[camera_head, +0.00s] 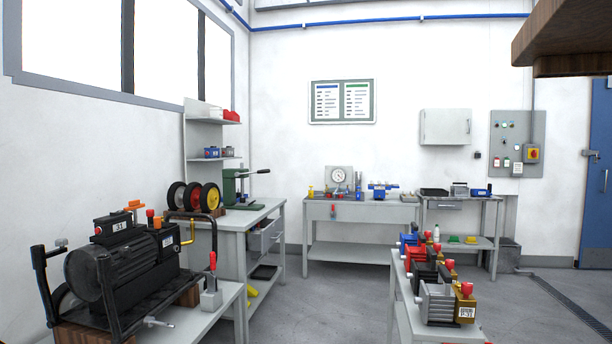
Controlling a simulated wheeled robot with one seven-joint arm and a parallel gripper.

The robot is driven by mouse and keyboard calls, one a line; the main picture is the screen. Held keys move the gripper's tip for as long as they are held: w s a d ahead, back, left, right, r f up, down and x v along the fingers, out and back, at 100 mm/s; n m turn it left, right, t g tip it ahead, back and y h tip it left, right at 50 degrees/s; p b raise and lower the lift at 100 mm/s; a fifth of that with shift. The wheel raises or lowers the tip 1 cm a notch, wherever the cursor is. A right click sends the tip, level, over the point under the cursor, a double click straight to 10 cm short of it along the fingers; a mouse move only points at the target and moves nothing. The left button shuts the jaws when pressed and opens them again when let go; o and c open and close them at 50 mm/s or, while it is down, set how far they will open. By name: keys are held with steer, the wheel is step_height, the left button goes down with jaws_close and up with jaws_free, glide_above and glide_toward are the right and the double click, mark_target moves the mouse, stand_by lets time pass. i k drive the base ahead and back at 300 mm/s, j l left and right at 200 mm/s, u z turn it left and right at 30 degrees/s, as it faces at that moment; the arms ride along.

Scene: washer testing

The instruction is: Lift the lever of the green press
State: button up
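The green press (231,187) stands on the grey workbench at the left, near the back corner of the room. Its lever (250,172) reaches out to the right from the top of the press. It looks about level, with a dark knob (264,171) at its end. The lower part of the press is partly hidden by the wheels in front of it. My gripper is not in view.
A large black motor (120,262) stands on a front left bench. Wheels (194,196) stand beside the press. A bench with several pumps (440,300) is at the lower right. A wooden edge (570,35) juts in at top right. Grey floor is open between the benches.

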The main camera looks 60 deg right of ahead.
mark_target(265, 171)
steer(key=z, duration=1.4)
steer(key=i+j+u, duration=0.1)
steer(key=i+u, duration=0.15)
steer(key=i, duration=0.4)
steer(key=i+u, duration=0.25)
steer(key=i, duration=1.05)
steer(key=i+j, duration=0.15)
steer(key=i, duration=0.45)
steer(key=i+l+z, duration=0.1)
steer(key=i+z, duration=0.7)
steer(key=i+l+u, duration=0.1)
steer(key=i, duration=0.55)
steer(key=i+l+u, duration=0.4)
steer(key=i+l, duration=0.2)
steer(key=i, duration=0.15)
